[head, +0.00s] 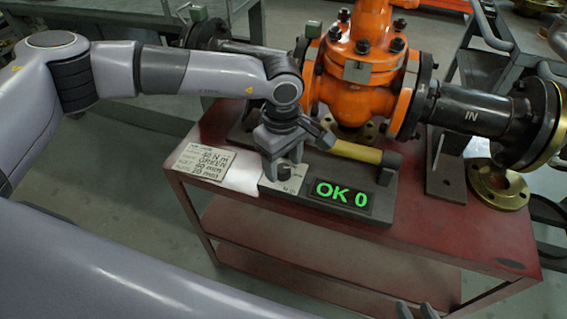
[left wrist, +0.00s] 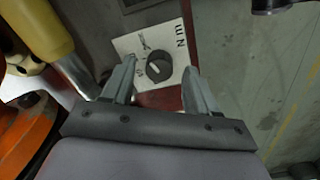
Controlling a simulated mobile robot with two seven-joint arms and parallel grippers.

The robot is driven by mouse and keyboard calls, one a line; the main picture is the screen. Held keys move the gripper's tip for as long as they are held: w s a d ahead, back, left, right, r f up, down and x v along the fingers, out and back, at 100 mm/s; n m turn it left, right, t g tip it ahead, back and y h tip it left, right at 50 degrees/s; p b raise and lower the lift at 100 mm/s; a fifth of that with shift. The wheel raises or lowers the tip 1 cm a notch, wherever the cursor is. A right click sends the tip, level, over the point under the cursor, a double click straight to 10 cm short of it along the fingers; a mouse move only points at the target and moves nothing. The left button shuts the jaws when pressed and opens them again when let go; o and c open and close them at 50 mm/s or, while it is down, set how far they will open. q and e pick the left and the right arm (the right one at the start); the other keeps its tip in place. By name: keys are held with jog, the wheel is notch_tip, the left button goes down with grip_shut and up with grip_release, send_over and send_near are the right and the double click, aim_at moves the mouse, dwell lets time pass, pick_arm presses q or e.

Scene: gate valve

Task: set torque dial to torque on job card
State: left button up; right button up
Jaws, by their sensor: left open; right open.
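The torque dial (left wrist: 158,67) is a dark round knob with a pale pointer mark on a white plate (left wrist: 133,42) lettered "N m" in the left wrist view. My left gripper (left wrist: 156,85) is open, its two fingers on either side of the dial in that view; I cannot tell whether they touch it. In the head view my left gripper (head: 286,178) points down at the dial end of the grey base, largely hiding the dial. The job card (head: 204,160) lies left of it, reading about "40 N m", "GREEN" and lengths in mm. My right gripper (head: 417,310) is open at the bottom edge, far from the dial.
The orange valve (head: 365,75) stands at the back of the red cart (head: 440,232), with a brass flange (head: 497,186) at right.

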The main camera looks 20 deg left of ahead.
pick_arm(q)
jog(key=shift+f, duration=0.6)
jog(key=c, duration=1)
jog(key=shift+c, duration=0.2)
